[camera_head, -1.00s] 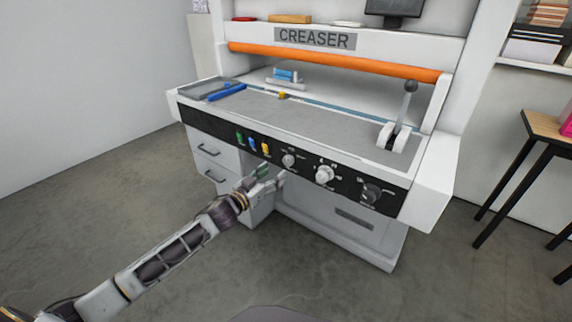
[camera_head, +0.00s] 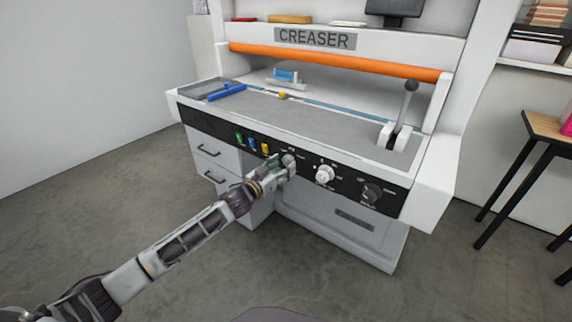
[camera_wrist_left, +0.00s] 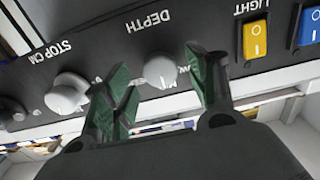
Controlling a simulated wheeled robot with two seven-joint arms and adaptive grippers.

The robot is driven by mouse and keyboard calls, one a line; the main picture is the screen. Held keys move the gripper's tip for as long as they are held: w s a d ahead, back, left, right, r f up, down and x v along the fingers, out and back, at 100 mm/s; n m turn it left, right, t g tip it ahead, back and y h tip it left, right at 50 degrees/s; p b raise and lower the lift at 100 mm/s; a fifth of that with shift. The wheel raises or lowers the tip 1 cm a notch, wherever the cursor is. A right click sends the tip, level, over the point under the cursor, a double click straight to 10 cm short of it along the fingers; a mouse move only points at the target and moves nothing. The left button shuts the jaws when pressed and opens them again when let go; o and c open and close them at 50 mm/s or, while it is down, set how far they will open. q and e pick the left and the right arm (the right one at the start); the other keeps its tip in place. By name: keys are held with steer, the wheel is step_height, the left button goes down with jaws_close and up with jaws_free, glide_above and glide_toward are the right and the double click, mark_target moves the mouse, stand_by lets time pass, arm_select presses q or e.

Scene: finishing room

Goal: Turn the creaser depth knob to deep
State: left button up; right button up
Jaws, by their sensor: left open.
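The creaser (camera_head: 315,40) stands ahead with a black control strip (camera_head: 215,132) along its front. The grey depth knob (camera_wrist_left: 160,70) shows under the upside-down DEPTH label in the left wrist view. In the head view the depth knob (camera_head: 289,159) is partly covered by my gripper. My left gripper (camera_head: 283,167) is open at the strip. In the left wrist view its green-lined fingers (camera_wrist_left: 158,66) lie on either side of the depth knob, with a visible gap on both sides. I cannot tell the knob's setting. My right gripper is not in view.
The pale stop knob (camera_head: 324,174) and a dark knob (camera_head: 372,193) sit to the right on the strip. Yellow (camera_head: 265,148), blue (camera_head: 252,144) and green (camera_head: 239,138) switches sit to the left. A lever (camera_head: 405,110) rises from the bed.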

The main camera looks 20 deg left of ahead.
arm_select(q)
steer(key=shift+w+d, duration=0.2)
steer(key=shift+w, duration=0.4)
steer(key=shift+w+d, duration=0.2)
steer(key=shift+w, duration=0.4)
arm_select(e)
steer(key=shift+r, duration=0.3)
arm_select(q)
steer(key=c, duration=1)
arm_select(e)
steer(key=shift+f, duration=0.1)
